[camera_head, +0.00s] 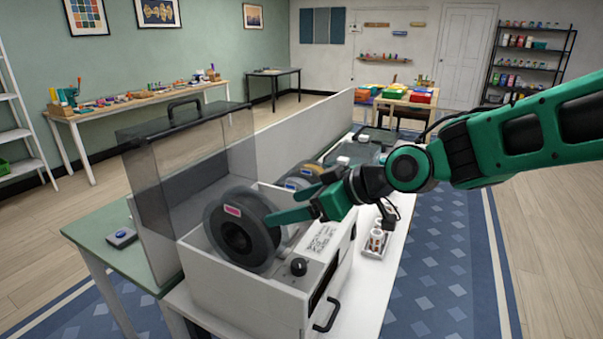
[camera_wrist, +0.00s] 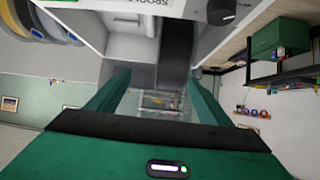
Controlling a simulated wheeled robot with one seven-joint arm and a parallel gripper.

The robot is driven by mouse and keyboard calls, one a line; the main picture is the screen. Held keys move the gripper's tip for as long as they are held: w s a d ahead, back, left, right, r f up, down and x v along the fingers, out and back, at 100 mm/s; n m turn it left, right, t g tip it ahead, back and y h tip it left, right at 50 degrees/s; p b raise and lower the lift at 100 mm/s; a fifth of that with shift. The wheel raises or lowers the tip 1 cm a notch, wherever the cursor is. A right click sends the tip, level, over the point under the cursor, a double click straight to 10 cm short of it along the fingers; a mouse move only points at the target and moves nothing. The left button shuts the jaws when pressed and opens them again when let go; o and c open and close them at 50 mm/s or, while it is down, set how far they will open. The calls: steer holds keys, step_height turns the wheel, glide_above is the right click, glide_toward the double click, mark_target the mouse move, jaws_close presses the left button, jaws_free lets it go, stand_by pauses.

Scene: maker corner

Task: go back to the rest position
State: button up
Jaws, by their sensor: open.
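My gripper (camera_head: 284,205) reaches in from the right over the white box (camera_head: 235,296), with its green fingers pointing left. Its fingers are apart in the wrist view (camera_wrist: 158,80), with nothing held between them. A black spool (camera_head: 212,225) with a red label stands upright in the box, close by the fingertips. Its dark edge shows ahead of the fingers in the wrist view (camera_wrist: 177,45). I cannot tell whether the fingers touch the spool. My arm stretches across the right of the head view.
The box's smoky clear lid (camera_head: 190,160) stands raised behind the spool. A small tray (camera_head: 374,254) holds white cups. Open floor lies right.

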steer(key=s+d+f+m+h, duration=0.1)
steer(key=d+f+m+h, duration=0.15)
steer(key=d, duration=0.75)
steer(key=s+d+f+m+h, duration=0.1)
steer(key=d+f+m+h, duration=0.15)
steer(key=d, duration=0.75)
steer(key=s+d+f+m+h, duration=0.1)
steer(key=d+f+m+h, duration=0.2)
steer(key=d, duration=0.7)
steer(key=s+d+m+g+h, duration=0.1)
steer(key=s+d+m+g, duration=0.1)
steer(key=s+d+m, duration=0.3)
steer(key=s+d+f+m+g+h, duration=0.1)
steer(key=s+d+m+g, duration=0.2)
steer(key=s+d, duration=0.9)
steer(key=s+m, duration=0.3)
steer(key=s, duration=0.2)
steer(key=shift+s+f, duration=0.15)
steer(key=shift+f, duration=0.15)
steer(key=shift+w+f, duration=0.25)
steer(key=shift+w, duration=0.4)
